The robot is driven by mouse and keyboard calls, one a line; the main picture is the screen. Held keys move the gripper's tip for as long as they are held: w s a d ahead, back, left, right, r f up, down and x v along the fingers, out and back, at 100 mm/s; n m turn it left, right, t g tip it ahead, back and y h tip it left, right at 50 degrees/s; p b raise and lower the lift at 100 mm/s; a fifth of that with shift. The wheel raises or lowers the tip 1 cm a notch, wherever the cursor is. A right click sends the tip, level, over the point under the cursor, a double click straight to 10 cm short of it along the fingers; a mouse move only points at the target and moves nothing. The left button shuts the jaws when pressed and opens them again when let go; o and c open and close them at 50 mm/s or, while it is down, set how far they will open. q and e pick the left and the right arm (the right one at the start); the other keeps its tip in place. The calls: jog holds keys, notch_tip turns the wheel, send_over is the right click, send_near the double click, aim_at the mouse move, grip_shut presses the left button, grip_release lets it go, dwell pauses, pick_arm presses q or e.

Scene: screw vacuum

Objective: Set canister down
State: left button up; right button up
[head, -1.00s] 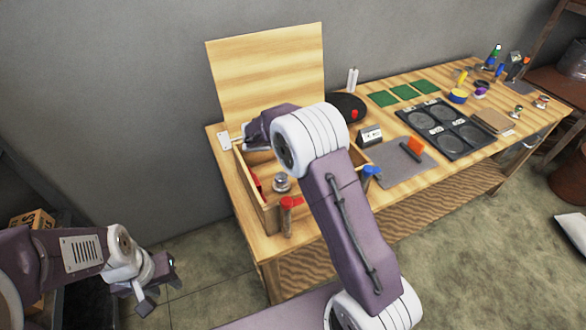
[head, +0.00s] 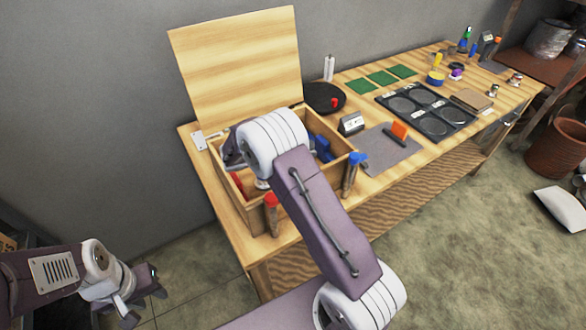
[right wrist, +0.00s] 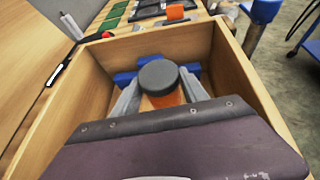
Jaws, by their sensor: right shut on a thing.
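In the right wrist view, a canister (right wrist: 160,78) with a dark grey round cap and an orange body stands between the fingers of my right gripper (right wrist: 158,98). The gripper is shut on it, inside the walls of an open wooden box (right wrist: 85,90). The canister's bottom is hidden, so I cannot tell whether it touches the box floor. In the head view my right arm covers the canister and part of the box (head: 228,205). My left gripper (head: 144,303) is open and empty, off the table at the lower left.
Blue parts (right wrist: 122,79) lie in the box beside the canister. The box's raised lid (head: 235,60) stands behind it. A red-topped post (head: 271,215) and blue-topped post (head: 351,175) stand at the box's front. A grey mat (head: 385,150) lies to the right.

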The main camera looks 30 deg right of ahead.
jog(key=shift+f, duration=0.8)
jog(key=shift+w+f, duration=0.15)
jog(key=shift+f, duration=0.2)
notch_tip(320, 180, down, 3)
jog(key=shift+f, duration=0.3)
jog(key=shift+f+b, duration=0.15)
jog(key=shift+b, duration=0.15)
jog(key=o, duration=1.4)
jog(key=shift+o, duration=0.2)
